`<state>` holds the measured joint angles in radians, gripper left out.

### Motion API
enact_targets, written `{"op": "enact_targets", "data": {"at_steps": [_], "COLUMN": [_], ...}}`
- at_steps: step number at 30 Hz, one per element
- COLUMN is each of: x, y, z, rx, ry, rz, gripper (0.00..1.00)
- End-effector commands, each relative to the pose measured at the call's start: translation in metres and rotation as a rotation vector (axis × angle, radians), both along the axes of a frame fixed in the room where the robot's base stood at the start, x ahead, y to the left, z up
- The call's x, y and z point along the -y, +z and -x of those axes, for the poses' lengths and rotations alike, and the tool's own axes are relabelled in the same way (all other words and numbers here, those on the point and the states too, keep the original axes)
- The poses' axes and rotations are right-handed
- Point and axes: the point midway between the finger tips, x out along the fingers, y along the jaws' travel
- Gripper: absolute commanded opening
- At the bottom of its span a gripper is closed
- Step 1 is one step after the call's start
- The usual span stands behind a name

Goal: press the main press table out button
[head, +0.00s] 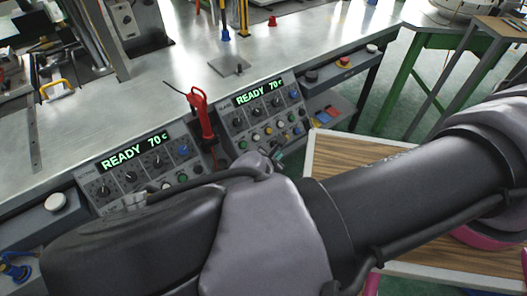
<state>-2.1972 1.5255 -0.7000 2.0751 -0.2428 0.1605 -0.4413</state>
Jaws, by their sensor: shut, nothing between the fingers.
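Two control panels are set in the front of the metal bench, each with a green "READY 70 C" display. The left panel (118,180) has black knobs and a blue one; its lower part is hidden behind my arm. The right panel (262,120) has knobs and rows of green, yellow, white and blue buttons. Their labels are too small to read, so I cannot tell which is the table out button. My dark arm crosses the lower half of the head view, in front of the panels. My gripper's fingers are hidden.
A red tool (203,112) stands between the panels. White round buttons sit on the bench front at left (56,202) and right (371,48). A wood-topped table (345,158) is beside my arm.

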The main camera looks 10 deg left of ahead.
Motion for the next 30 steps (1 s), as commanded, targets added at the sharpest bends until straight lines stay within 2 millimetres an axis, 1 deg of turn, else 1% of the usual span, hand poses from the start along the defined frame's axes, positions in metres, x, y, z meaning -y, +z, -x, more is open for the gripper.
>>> {"op": "enact_targets", "data": {"at_steps": [9,15,21,30], "x": [-0.026,-0.038,-0.043,-0.044], "y": [-0.029,-0.043,-0.048,-0.049], "z": [-0.024,-0.034,-0.038,-0.038], "rx": [0.001,0.0,0.0,0.0], "ry": [-0.002,-0.001,-0.001,0.0], "rz": [0.0,0.0,0.0,0.0], "gripper": [0.0,0.0,0.0,0.0]}}
